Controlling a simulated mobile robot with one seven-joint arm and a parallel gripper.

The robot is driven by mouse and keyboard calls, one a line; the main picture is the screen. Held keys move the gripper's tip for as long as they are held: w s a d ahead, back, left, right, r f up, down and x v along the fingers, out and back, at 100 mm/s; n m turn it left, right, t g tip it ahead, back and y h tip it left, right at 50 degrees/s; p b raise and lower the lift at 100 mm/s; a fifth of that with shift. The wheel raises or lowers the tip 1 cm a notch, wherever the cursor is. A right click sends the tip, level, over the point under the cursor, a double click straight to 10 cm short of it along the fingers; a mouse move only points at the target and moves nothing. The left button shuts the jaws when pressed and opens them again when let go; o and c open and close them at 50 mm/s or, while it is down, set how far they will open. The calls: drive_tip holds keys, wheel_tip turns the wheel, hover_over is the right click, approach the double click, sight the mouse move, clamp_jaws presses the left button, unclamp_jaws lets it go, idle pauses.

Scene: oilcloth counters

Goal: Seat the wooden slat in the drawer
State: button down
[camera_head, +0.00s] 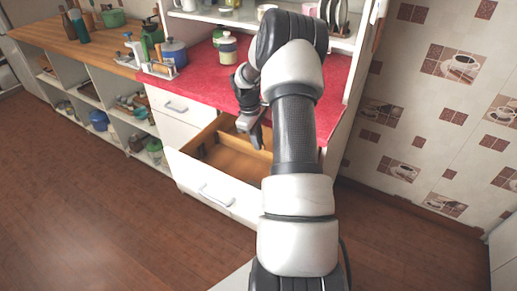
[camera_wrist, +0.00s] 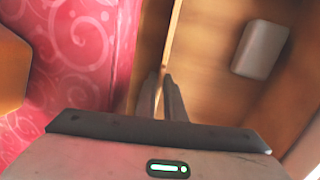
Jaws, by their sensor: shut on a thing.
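The drawer (camera_head: 222,197) is pulled out below the red counter, with a white front and a bare wooden inside. My gripper (camera_head: 256,143) is over the drawer, pointing down. In the wrist view, my gripper (camera_wrist: 161,76) is shut on the upper edge of the wooden slat (camera_wrist: 174,35), a thin pale strip running away from the fingertips. The drawer floor (camera_wrist: 210,60) shows to the right of the slat. The slat's lower edge is hidden, so I cannot tell whether it touches the drawer floor. The slat is hard to make out in the head view.
A pale rounded block (camera_wrist: 261,49) lies in the drawer, right of the slat. The red patterned counter (camera_wrist: 60,60) borders the drawer on the left in the wrist view. A blue pot (camera_head: 174,52) and a jar (camera_head: 228,48) stand on the counter. The floor in front is clear.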

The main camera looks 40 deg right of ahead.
wheel_tip(320, 180, up, 18)
drive_tip(key=p, duration=0.2)
drive_tip(key=s+a+n+t+y+p, duration=0.1)
drive_tip(key=s+a+n+y, duration=0.25)
drive_tip(key=a, duration=0.45)
drive_tip(key=shift+h, duration=0.45)
drive_tip(key=shift+s+a+f+b, duration=0.15)
drive_tip(key=shift+f+b, duration=0.25)
drive_tip(key=shift+f, duration=3.95)
drive_tip(key=shift+s+a+f+b, duration=0.1)
drive_tip(key=shift+f+b, duration=0.25)
drive_tip(key=shift+f, duration=4)
drive_tip(key=shift+f, duration=0.15)
drive_tip(key=c, duration=1.9)
unclamp_jaws()
